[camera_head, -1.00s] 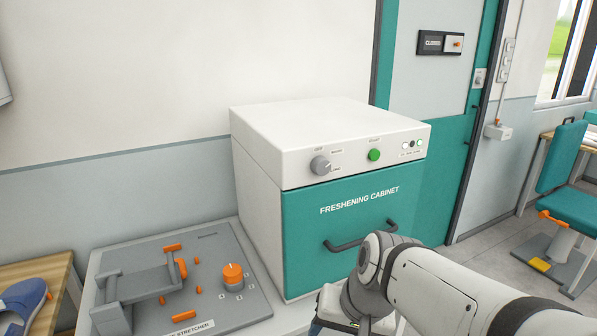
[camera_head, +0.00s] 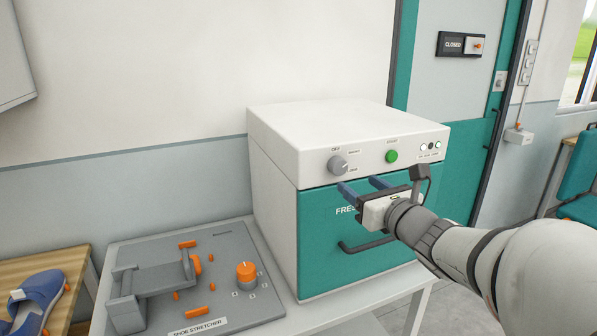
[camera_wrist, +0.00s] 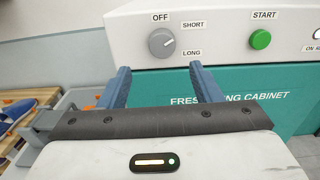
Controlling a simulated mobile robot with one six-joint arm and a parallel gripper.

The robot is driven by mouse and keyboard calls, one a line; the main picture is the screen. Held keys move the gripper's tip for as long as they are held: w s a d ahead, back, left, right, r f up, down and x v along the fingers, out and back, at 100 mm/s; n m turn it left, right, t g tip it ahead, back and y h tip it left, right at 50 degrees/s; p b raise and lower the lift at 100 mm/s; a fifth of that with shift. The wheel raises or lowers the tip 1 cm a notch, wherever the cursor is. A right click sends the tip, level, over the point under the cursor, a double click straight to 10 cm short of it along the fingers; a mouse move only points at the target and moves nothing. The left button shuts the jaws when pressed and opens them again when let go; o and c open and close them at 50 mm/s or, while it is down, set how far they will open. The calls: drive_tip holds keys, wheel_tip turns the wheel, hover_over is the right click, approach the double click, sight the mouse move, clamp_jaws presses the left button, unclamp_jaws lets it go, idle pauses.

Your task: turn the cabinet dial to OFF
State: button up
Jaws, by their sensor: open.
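The grey cabinet dial (camera_head: 337,164) sits on the white upper front panel of the freshening cabinet (camera_head: 318,235). It also shows in the wrist view (camera_wrist: 161,42), with labels OFF above it, SHORT to its upper right and LONG to its lower right. Its pointer mark appears to face right, not up at OFF; I cannot tell exactly which label it meets. My gripper (camera_head: 361,186) is open and empty in front of the cabinet, below and to the right of the dial in the head view. In the wrist view its blue fingers (camera_wrist: 160,69) lie apart below the dial, not touching it.
A green START button (camera_head: 391,156) and small indicator lights (camera_head: 430,146) are right of the dial. A dark handle (camera_head: 366,245) crosses the teal cabinet front. The shoe stretcher (camera_head: 215,290) with an orange knob (camera_head: 246,273) stands left of the cabinet.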

sight(340, 169)
drive_tip(key=x, duration=0.7)
drive_tip(key=shift+w+p, duration=0.35)
drive_tip(key=shift+w, duration=0.05)
